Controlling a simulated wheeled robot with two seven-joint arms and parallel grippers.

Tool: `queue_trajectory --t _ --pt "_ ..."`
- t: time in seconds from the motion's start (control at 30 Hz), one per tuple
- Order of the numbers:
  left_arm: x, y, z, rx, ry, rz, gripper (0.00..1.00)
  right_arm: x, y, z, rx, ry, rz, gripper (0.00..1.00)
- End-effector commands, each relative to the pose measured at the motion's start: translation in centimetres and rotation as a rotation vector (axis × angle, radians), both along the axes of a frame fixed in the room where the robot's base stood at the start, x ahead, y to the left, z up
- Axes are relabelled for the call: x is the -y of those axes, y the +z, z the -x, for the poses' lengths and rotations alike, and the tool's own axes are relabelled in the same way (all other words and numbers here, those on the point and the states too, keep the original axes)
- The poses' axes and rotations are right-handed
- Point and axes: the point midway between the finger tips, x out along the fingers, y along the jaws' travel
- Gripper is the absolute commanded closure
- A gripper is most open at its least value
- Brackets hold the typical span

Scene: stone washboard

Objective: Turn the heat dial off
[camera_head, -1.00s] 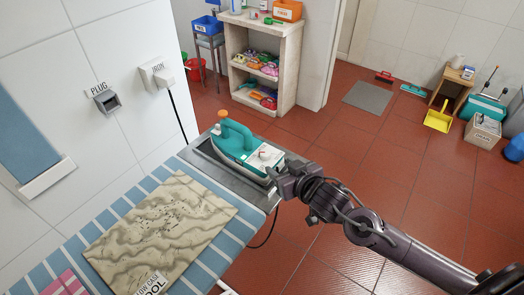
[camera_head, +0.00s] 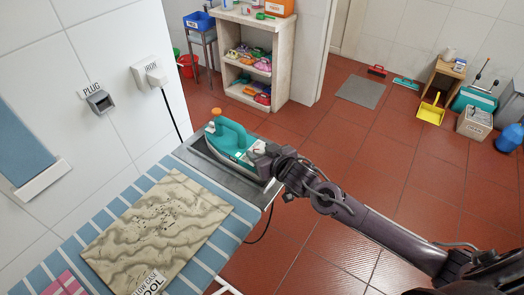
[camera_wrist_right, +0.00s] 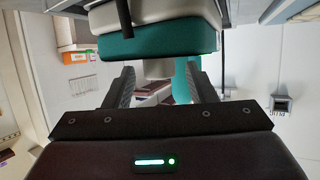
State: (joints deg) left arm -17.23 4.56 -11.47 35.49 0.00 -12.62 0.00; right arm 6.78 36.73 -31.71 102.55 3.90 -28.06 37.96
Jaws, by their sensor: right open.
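A teal and white iron (camera_head: 232,138) with an orange cap on its handle rests on the grey plate at the far end of the ironing board. In the right wrist view its teal body (camera_wrist_right: 155,44) fills the top. A pale round knob, apparently the heat dial (camera_wrist_right: 158,69), sticks out from it between my fingertips. My right gripper (camera_head: 259,156) is at the iron's right end and covers part of it. In the right wrist view the gripper's fingers (camera_wrist_right: 162,84) are apart, one on each side of the knob; contact cannot be told. My left gripper is not in view.
A tan cloth (camera_head: 158,232) lies on the blue striped board (camera_head: 215,240). A wall socket labelled PLUG (camera_head: 100,101) and an IRON outlet (camera_head: 150,74) with a black cord are on the left wall. A shelf (camera_head: 282,70) stands behind. Red floor right of the board is open.

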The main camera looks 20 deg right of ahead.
Motion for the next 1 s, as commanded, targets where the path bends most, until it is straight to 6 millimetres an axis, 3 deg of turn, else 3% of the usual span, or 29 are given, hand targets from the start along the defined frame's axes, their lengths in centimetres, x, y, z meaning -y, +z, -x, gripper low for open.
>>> queue_trajectory --t 0.03,0.37,0.67,1.0 --pt "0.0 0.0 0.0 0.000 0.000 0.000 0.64 0.0 0.0 0.0 0.000 0.000 0.000 0.53" --pt "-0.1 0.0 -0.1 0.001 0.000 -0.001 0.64 0.1 0.0 0.0 0.000 -0.001 0.000 0.94" --pt "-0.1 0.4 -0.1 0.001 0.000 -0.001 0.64 0.2 0.2 0.0 0.001 0.040 0.003 0.94" --pt "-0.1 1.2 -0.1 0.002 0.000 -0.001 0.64 0.7 0.2 -0.3 0.000 0.267 0.003 0.94"
